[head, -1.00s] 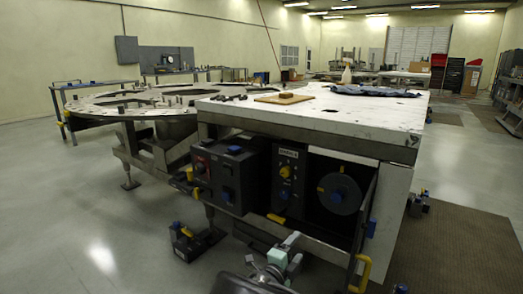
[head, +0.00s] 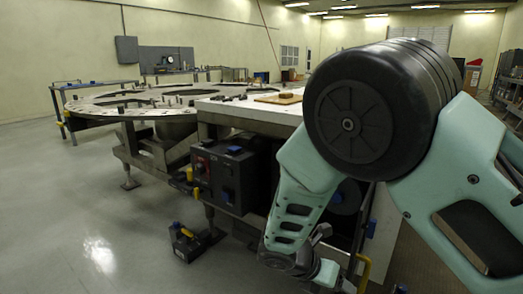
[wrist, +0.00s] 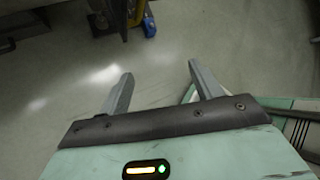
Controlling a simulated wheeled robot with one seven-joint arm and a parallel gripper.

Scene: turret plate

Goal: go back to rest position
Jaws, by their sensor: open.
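My gripper (wrist: 160,82) is open and empty in the wrist view, its two grey fingers apart above the bare floor. In the head view my arm is folded up on the right, covering much of the white-topped workbench. The gripper's fingers cannot be made out clearly there, low at the bottom centre in front of the bench.
The white bench (head: 245,113) holds a brown board with a block (head: 280,98). Control boxes (head: 232,177) hang on its front. A round turret plate (head: 130,102) stands to the left. A small dark device with blue (head: 188,243) lies on the floor. Floor at left is clear.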

